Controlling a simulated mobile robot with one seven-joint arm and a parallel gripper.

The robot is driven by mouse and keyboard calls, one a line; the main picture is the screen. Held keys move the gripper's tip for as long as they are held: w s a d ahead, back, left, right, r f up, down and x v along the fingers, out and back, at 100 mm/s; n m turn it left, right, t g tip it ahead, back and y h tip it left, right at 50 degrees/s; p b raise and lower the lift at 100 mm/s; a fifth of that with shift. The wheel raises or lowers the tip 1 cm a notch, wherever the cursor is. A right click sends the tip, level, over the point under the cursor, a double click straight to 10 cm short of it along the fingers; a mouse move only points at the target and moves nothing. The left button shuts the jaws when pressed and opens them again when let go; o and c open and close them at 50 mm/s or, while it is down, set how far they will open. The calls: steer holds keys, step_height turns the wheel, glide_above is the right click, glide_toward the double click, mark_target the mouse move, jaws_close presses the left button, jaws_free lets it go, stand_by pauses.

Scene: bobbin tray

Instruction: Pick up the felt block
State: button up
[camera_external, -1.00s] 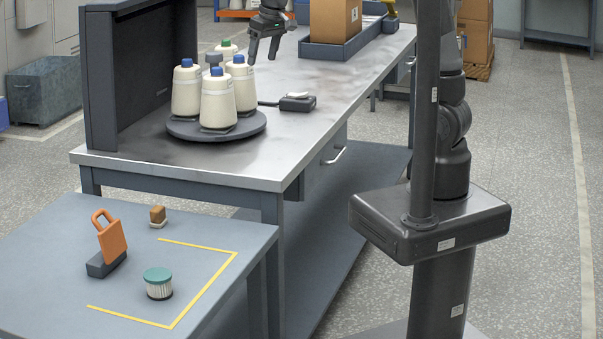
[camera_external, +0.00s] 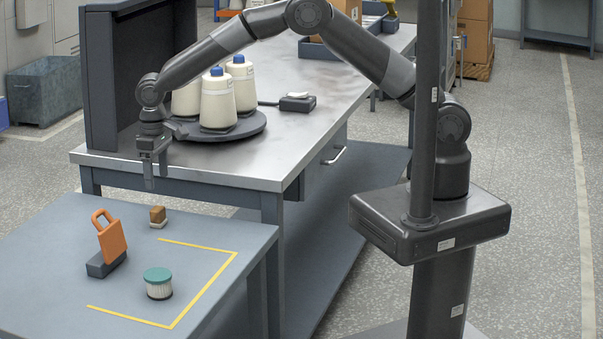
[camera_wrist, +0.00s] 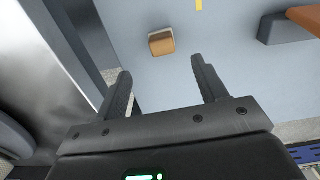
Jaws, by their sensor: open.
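The felt block is most likely the small brown block with a pale base (camera_external: 158,216) on the low blue-grey table (camera_external: 60,240), near its back edge. It also shows in the wrist view (camera_wrist: 161,42), ahead of the fingers and between their lines. My gripper (camera_external: 154,180) points down above and slightly behind the block in the external view. In the wrist view my gripper (camera_wrist: 160,85) is open, with nothing between its two fingers.
An orange tag-shaped piece on a dark base (camera_external: 108,250) and a teal-capped ribbed cylinder (camera_external: 158,283) stand on the low table, beside yellow corner tape (camera_external: 205,290). The higher metal workbench (camera_external: 250,165) carries a turntable with white bobbins (camera_external: 218,100).

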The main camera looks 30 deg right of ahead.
mark_target(161, 209)
step_height(161, 209, down, 6)
steer(key=shift+r, duration=0.25)
steer(key=shift+s+d+f, duration=0.1)
steer(key=shift+s+f, duration=0.1)
steer(key=shift+f, duration=1.15)
steer(key=shift+s+d+f, duration=0.1)
steer(key=shift+s+f, duration=0.05)
steer(key=shift+f, duration=1.15)
steer(key=shift+c, duration=0.5)
steer(key=c, duration=1)
steer(key=shift+o, duration=0.2)
